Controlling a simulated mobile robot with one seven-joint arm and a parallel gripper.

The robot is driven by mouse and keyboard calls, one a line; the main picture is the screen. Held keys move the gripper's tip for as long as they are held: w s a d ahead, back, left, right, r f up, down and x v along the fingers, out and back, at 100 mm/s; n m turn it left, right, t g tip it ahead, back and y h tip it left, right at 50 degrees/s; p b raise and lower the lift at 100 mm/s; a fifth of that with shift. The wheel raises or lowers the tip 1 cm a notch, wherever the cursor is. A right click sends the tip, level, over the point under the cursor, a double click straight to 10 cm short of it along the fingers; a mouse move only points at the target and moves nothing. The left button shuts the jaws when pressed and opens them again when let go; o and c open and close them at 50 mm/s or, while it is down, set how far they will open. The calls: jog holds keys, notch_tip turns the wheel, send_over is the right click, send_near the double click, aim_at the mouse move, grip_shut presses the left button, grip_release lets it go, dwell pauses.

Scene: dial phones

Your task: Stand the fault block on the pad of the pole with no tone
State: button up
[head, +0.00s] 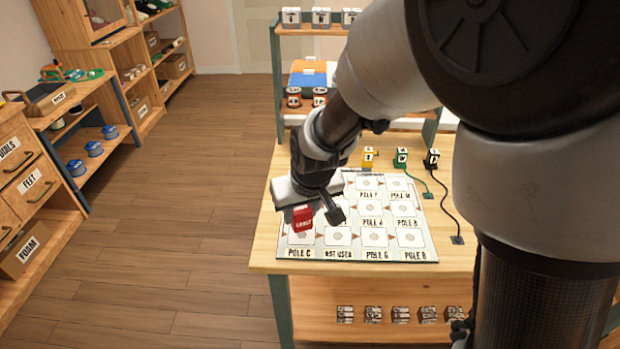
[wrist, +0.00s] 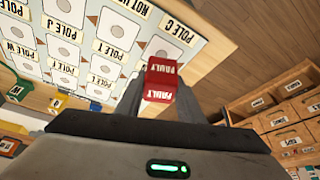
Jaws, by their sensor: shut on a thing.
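My gripper (head: 318,214) is shut on the red fault block (head: 302,218), which has white FAULT lettering. In the wrist view the block (wrist: 160,82) sits between the two fingertips. A pale board (head: 432,240) with rows of labelled square pads lies on the wooden table. In the head view the block is in front of the upper part of the POLE C pad (head: 301,239). It looks held above the board; the exact gap is unclear. The front row also has NOT USED (head: 338,236) and POLE G (head: 374,238) pads. My arm and gripper hide the board's back left.
Yellow (head: 368,157), green (head: 401,158) and black (head: 432,159) blocks stand behind the board; cables run from the green and black ones. A rack (head: 308,30) stands at the back. Several small blocks (head: 372,314) sit on the lower shelf. Drawers and shelves line the left.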

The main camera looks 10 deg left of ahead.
aim_at(300, 223)
jog(key=shift+f+b, duration=0.45)
jog(key=shift+f, duration=1.25)
jog(key=shift+f, duration=0.2)
jog(key=o, duration=1.1)
